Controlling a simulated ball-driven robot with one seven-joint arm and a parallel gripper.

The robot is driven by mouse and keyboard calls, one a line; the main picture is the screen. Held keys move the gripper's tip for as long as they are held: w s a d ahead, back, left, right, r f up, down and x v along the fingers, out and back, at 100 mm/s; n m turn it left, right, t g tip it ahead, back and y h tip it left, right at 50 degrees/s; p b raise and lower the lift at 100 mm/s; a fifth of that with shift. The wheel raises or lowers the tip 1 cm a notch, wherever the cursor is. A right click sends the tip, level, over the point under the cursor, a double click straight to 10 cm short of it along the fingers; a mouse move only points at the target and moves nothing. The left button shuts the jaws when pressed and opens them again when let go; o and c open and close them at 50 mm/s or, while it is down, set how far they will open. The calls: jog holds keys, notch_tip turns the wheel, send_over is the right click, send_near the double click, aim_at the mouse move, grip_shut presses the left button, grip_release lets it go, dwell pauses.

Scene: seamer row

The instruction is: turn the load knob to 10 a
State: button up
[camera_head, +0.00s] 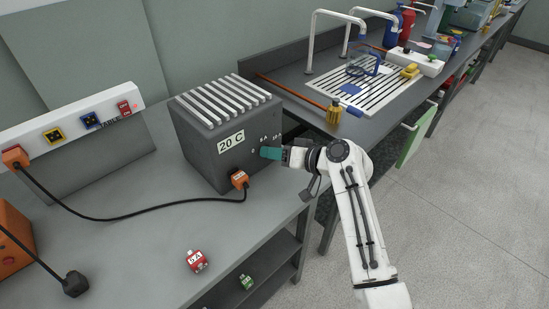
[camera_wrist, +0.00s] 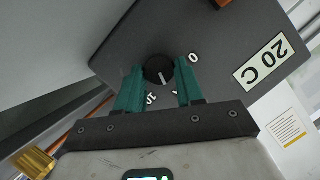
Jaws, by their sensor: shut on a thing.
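The load box (camera_head: 215,135) is a dark grey block labelled "20 C", with a slatted top. Its black round load knob (camera_wrist: 158,70) shows in the wrist view, with a white pointer line aimed roughly down in the picture. Around it are a "0" at the right, a partly hidden mark at the lower right and a "10" mark at the lower left. I cannot tell exactly which mark the line meets. My gripper (camera_head: 268,153) has its green fingers on either side of the knob, shut on it; they also show in the wrist view (camera_wrist: 160,72). In the head view the gripper hides the knob.
An orange plug (camera_head: 239,179) sits in the box's front, its black cable running left to a socket strip (camera_head: 75,128). A red 5 A piece (camera_head: 195,260) and a green piece (camera_head: 246,282) lie in front. A sink bench (camera_head: 375,90) stands right.

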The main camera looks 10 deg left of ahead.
jog(key=m+b, duration=0.1)
jog(key=m+y+b, duration=0.1)
jog(key=m, duration=0.1)
jog(key=shift+w+d+f+g+y, duration=0.1)
jog(key=shift+f+g+y, duration=0.2)
jog(key=shift+g, duration=0.1)
jog(key=shift+m+y+b, duration=0.7)
jog(key=shift+m+b, duration=0.1)
jog(key=shift+m, duration=0.6)
jog(key=shift+w+d, duration=0.1)
jog(key=o, duration=1)
jog(key=shift+o, duration=0.2)
jog(key=v, duration=1)
jog(key=shift+d, duration=0.35)
jog(key=shift+d, duration=0.1)
